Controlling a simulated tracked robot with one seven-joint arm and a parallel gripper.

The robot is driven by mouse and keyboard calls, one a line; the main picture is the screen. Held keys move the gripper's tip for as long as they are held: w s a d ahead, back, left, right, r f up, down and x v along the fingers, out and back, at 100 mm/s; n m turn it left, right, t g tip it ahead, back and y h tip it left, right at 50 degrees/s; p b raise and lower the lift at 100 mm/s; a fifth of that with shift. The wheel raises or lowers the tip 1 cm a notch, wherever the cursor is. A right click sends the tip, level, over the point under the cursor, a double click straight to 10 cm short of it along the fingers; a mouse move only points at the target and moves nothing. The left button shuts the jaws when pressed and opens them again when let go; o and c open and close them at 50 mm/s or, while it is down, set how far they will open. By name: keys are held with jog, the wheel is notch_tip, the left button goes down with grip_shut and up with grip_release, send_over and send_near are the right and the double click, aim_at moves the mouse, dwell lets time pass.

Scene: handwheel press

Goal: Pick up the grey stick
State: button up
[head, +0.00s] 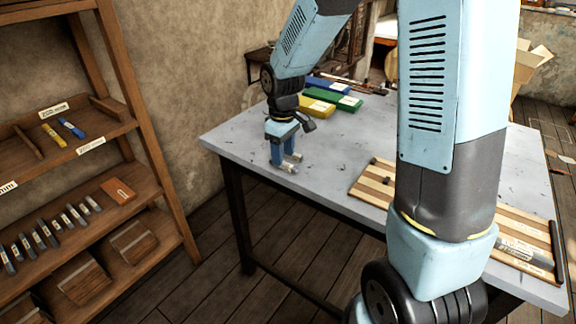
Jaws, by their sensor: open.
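Several short grey sticks (41,238) with pale labels lie in a row on the middle shelf of the wooden rack at left. I cannot tell which one the task means. My gripper (287,163) points down over the left part of the grey table, close to its surface. Its jaws are apart, and I see nothing between them.
The wooden rack (146,120) holds a yellow stick (52,135), a blue stick (71,128) and an orange-brown block (118,191). Green (334,101), yellow (316,106) and blue (328,86) trays lie at the table's back. The slatted board (375,183) is at right. The table (240,140) is bare around my gripper.

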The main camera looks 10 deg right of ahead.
aim_at(284, 165)
jog(key=shift+f, duration=1.35)
grip_shut()
